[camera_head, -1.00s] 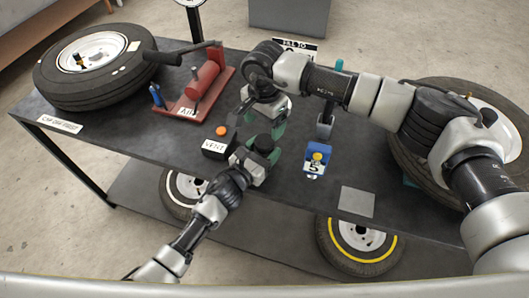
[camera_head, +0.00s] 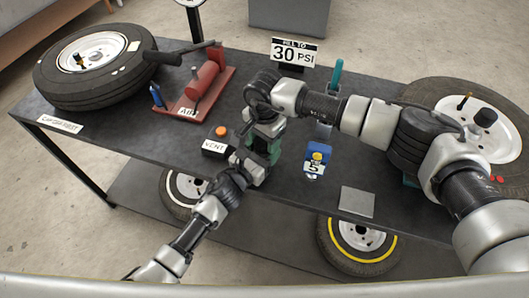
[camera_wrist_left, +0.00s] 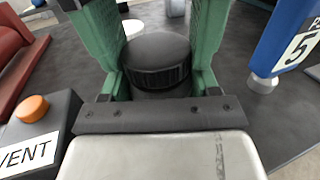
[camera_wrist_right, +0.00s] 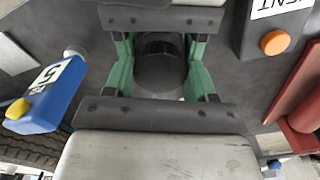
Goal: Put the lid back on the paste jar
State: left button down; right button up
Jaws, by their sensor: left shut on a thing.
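The paste jar (camera_wrist_left: 158,92) is a short dark cylinder between the green fingers of my left gripper (camera_head: 257,165), which is shut on it above the table's front part. A black round lid (camera_wrist_left: 157,58) with a ribbed edge sits at the jar's top in the left wrist view; I cannot tell whether it is fully seated. My right gripper (camera_head: 266,143) is right over the jar from above, with its green fingers on both sides of the dark cylinder (camera_wrist_right: 160,75) in the right wrist view. Whether they press on the lid is unclear.
The VENT box (camera_head: 216,146) with an orange button is just left of the grippers, and a blue block marked 5 (camera_head: 318,158) is to the right. A red air pump (camera_head: 200,92), two tires (camera_head: 95,70) and a 30 PSI sign (camera_head: 294,53) stand farther away.

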jog(key=c, duration=0.3)
jog(key=m, duration=0.6)
jog(key=shift+m, duration=0.3)
jog(key=shift+c, duration=0.2)
jog(key=o, duration=1)
jog(key=shift+r, duration=2.25)
